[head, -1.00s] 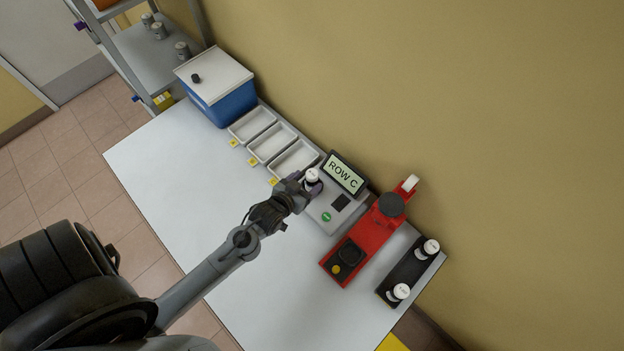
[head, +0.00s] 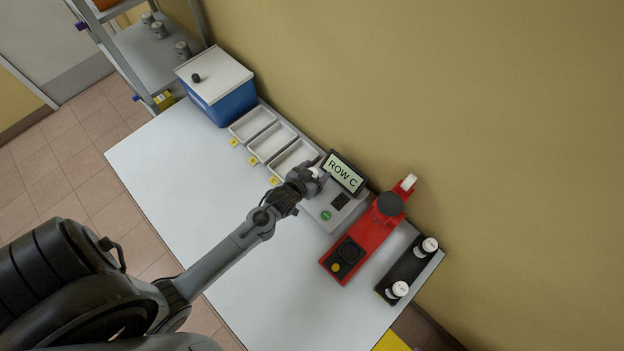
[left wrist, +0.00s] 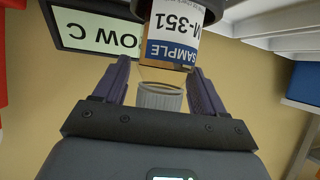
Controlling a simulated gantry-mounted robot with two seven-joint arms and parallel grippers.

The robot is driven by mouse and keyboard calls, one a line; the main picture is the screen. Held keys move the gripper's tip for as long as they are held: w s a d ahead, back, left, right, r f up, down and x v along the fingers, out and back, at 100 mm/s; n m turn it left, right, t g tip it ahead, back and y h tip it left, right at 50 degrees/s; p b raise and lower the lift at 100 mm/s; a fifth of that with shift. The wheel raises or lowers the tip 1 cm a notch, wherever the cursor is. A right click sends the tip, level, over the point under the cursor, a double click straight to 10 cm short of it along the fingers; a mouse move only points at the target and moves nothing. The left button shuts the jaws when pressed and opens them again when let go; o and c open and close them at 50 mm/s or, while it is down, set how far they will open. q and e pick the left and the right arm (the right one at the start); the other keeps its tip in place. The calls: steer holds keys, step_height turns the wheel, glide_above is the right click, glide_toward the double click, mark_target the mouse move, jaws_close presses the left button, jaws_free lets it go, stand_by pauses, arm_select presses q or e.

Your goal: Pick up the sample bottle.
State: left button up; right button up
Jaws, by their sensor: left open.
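The sample bottle (left wrist: 172,48) shows in the left wrist view, upside down in that picture, with a blue and white label reading SAMPLE and M-351. Its pale ribbed cap (left wrist: 160,97) is between the two fingers of my left gripper (left wrist: 160,68), with a gap on each side. The gripper is open. In the head view, my left gripper (head: 314,172) is at the left end of the grey device with the ROW C screen (head: 345,173). It hides most of the bottle; only a bit of white shows between the fingers. My right gripper is not in view.
To the right stand a red device (head: 362,243) and a black rack (head: 388,293) with two white-capped bottles. Three white trays (head: 271,143) and a blue box with a white lid (head: 222,100) line the wall to the left. The front of the table (head: 190,190) is clear.

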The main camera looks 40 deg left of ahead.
arm_select(q)
steer(key=shift+f, duration=0.1)
steer(key=c, duration=1.2)
